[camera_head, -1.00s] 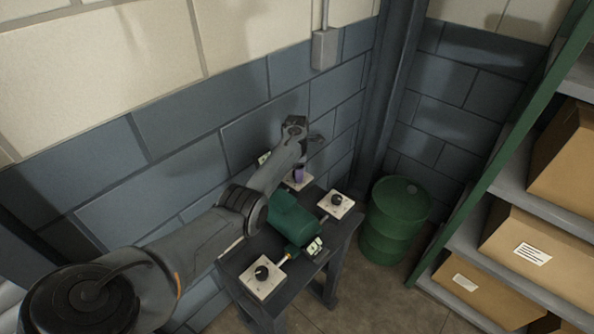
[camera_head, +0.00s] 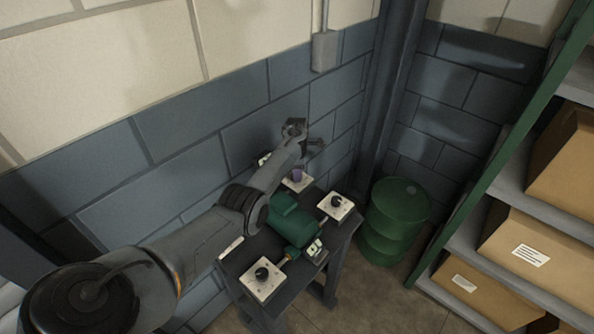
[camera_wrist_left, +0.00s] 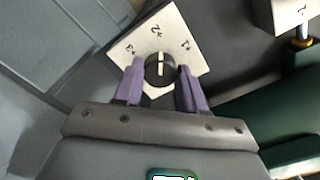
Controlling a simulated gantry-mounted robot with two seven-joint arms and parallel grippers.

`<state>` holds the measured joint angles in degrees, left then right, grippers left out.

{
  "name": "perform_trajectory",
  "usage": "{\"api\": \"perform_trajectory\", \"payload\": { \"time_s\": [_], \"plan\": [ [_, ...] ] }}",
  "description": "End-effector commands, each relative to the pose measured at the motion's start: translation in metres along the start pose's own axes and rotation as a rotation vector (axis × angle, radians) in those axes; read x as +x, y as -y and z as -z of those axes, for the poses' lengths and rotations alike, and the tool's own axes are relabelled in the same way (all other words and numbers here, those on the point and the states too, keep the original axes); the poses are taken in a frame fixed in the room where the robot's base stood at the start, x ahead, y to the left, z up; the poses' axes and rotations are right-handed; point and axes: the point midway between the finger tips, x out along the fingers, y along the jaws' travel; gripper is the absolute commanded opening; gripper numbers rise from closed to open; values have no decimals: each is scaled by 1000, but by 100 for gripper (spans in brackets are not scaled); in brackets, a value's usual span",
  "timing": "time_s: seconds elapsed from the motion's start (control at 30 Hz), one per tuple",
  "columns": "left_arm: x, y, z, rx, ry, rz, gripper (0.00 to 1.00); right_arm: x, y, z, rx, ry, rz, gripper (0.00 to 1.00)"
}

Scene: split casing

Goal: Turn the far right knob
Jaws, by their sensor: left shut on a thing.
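The knob in my grip is a dark round knob (camera_wrist_left: 160,68) with a pale pointer line, on a square white plate marked 1, 2 and 3. The pointer faces towards the 2. My left gripper (camera_wrist_left: 161,76) has purple fingers, one on each side of this knob, and is shut on it. In the head view the left gripper (camera_head: 297,175) is at the back of the dark table, over that white plate (camera_head: 302,186); the knob itself is hidden there. My right gripper is out of view.
A green casing (camera_head: 294,222) lies mid-table. Other knobs on white plates are at the right (camera_head: 337,202) and front (camera_head: 262,273). A green drum (camera_head: 397,215) and shelves with cardboard boxes (camera_head: 516,245) stand to the right. The wall is close behind.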

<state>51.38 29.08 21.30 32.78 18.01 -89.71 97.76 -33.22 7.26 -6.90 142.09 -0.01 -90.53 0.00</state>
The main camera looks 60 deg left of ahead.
Motion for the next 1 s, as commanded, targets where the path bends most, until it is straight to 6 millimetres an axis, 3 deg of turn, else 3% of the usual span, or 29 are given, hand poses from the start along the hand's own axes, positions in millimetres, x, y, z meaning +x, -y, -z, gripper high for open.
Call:
{"api": "perform_trajectory", "payload": {
  "time_s": [0.4, 1.0],
  "plan": [
    [-3, 0, 0, 368, 0, 1, 10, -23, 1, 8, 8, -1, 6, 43],
    [-2, 0, 0, 938, 0, 0, 10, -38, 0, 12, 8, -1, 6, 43]
  ]
}}
